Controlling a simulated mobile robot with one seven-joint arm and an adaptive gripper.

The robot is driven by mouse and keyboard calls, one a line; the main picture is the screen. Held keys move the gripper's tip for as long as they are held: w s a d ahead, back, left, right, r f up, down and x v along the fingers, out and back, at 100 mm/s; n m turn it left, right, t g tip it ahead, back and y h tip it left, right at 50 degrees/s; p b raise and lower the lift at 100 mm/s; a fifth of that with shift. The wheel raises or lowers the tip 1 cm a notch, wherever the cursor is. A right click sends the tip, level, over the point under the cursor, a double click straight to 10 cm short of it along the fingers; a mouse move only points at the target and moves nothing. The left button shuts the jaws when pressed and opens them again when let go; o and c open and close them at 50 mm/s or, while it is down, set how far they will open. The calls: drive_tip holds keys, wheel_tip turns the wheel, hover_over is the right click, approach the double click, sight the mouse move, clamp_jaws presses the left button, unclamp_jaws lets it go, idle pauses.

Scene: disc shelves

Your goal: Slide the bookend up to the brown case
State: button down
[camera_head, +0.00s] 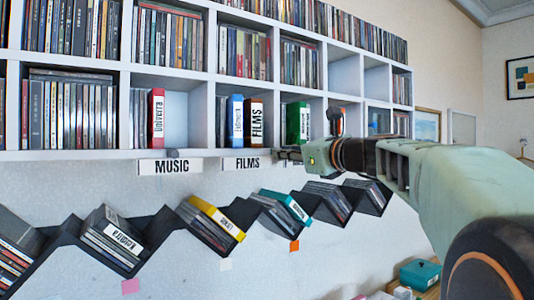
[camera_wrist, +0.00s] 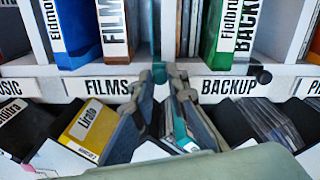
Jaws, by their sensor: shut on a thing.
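The brown case (camera_head: 255,121), labelled FILMS, stands upright in the middle compartment with the blue case (camera_head: 236,121) on its left. Both also show in the wrist view, the brown case (camera_wrist: 114,28) at top centre-left. The bookend (camera_wrist: 157,35) shows there as a thin dark teal upright, to the right of the brown case with a gap between them, near the white divider. My gripper (camera_wrist: 160,80) is shut on its front end at the shelf edge. In the head view my gripper (camera_head: 285,155) hides this part, and I cannot make out the bookend.
A white divider (camera_wrist: 170,30) stands close on the right, with a green case (camera_wrist: 222,30) beyond it. Below, a zigzag rack (camera_head: 150,235) holds several cases close under my gripper.

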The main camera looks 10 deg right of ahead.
drive_tip(key=a, duration=0.1)
drive_tip(key=s+a, duration=0.1)
drive_tip(key=a, duration=0.1)
drive_tip(key=s+a+b, duration=0.1)
drive_tip(key=shift+a, duration=0.2)
drive_tip(key=c, duration=1.9)
unclamp_jaws()
drive_tip(key=shift+d, duration=0.1)
drive_tip(key=shift+r, duration=0.1)
wheel_tip(320, 180, up, 10)
drive_tip(key=shift+f, duration=0.1)
